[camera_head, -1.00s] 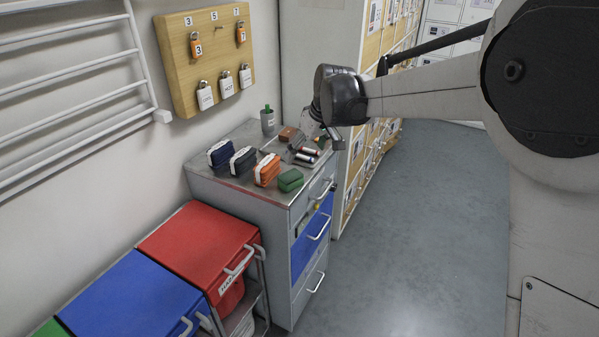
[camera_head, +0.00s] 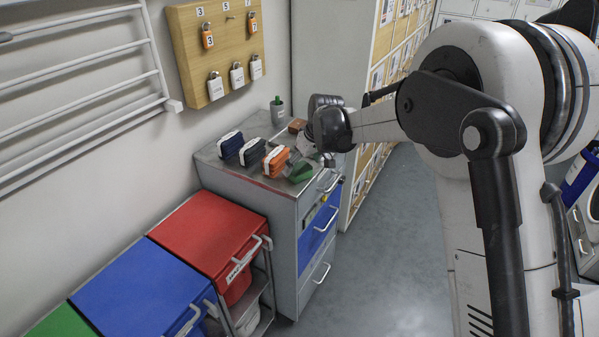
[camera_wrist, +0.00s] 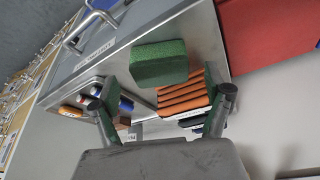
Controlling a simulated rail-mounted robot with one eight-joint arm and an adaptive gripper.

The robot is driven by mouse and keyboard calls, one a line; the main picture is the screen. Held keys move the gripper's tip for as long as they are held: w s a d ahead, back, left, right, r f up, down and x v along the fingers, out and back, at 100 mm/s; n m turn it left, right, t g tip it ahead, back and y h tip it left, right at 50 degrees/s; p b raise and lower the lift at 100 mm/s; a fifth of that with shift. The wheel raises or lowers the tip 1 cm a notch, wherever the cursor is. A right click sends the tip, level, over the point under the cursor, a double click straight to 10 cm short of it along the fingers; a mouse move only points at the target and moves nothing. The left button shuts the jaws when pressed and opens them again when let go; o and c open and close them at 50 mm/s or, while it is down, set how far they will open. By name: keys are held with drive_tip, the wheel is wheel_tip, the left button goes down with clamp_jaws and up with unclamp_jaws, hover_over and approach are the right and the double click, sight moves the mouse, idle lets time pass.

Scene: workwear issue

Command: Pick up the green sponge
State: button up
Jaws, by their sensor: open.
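The green sponge (camera_head: 299,173) lies on top of the grey drawer cabinet (camera_head: 237,175), near its front edge. In the wrist view the sponge (camera_wrist: 158,62) is a green block in front of and between my two fingers, with space on both sides. My gripper (camera_wrist: 160,82) is open and holds nothing. In the head view my gripper (camera_head: 316,161) hangs just above and right of the sponge, partly covering it. I cannot tell how far above the sponge the fingertips are.
An orange bundle (camera_head: 276,161) sits right beside the sponge, with dark bundles (camera_head: 252,152) further left. A tray (camera_wrist: 92,88) of small cylinders lies on the other side. A cup (camera_head: 277,111) stands at the back. Red (camera_head: 208,227) and blue (camera_head: 138,288) bins stand in front.

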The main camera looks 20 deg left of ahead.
sight(300, 168)
drive_tip(key=shift+x, duration=1.85)
drive_tip(key=shift+c, duration=0.2)
drive_tip(key=c, duration=0.8)
drive_tip(key=shift+r, duration=0.2)
drive_tip(key=shift+c, duration=0.2)
drive_tip(key=shift+r, duration=0.6)
wheel_tip(300, 168, up, 3)
drive_tip(key=shift+f, duration=0.1)
drive_tip(key=s+a+r+b, duration=0.1)
drive_tip(key=s+a+r, duration=0.4)
drive_tip(key=s, duration=0.5)
drive_tip(key=shift+s+a+r, duration=0.15)
drive_tip(key=shift+a+r, duration=0.1)
drive_tip(key=shift+r, duration=0.65)
